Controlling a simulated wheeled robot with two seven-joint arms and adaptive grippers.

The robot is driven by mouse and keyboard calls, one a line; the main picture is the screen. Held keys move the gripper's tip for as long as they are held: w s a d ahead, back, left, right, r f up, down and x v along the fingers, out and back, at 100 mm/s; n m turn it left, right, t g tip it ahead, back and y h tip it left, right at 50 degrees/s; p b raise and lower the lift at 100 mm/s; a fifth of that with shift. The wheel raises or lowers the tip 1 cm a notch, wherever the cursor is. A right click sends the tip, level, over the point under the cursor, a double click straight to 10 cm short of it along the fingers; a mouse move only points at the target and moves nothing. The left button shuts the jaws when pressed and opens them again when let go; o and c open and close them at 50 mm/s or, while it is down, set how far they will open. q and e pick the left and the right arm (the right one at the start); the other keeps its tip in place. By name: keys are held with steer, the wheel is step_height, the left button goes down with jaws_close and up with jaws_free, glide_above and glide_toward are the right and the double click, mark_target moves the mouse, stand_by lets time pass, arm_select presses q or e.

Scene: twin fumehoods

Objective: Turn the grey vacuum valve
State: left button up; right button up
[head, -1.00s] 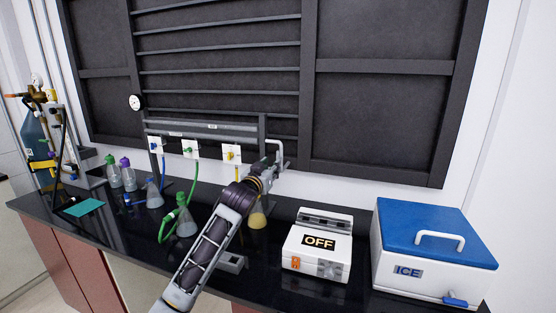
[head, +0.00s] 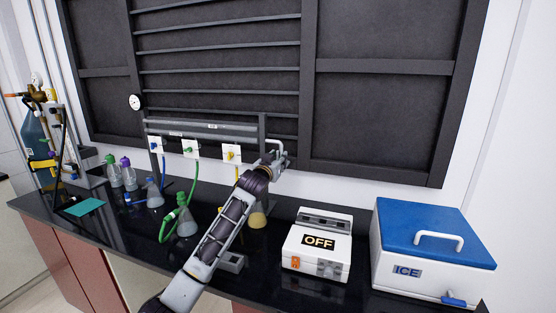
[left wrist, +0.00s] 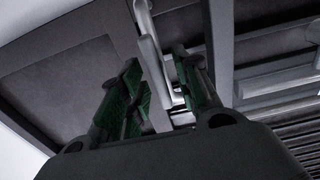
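The grey vacuum valve (head: 276,142) has a pale bent handle at the right end of the grey manifold on the back wall. My left gripper (head: 280,161) is up at this handle, and my arm and wrist hide part of the area below it. In the left wrist view the pale handle (left wrist: 152,62) runs between two green-padded fingers of my left gripper (left wrist: 160,88). The fingers stand apart, with a gap visible on the left side of the handle; the right finger looks close to it. Contact cannot be told. My right gripper is not in view.
The manifold (head: 205,128) carries white plates with blue, green and yellow hose fittings. Flasks (head: 186,224) with hoses stand below on the black bench. A white device marked OFF (head: 317,245) and a blue-lidded ICE box (head: 430,255) stand to the right.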

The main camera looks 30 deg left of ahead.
arm_select(q)
steer(key=shift+w, duration=0.2)
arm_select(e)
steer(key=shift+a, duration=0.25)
arm_select(q)
jaws_close()
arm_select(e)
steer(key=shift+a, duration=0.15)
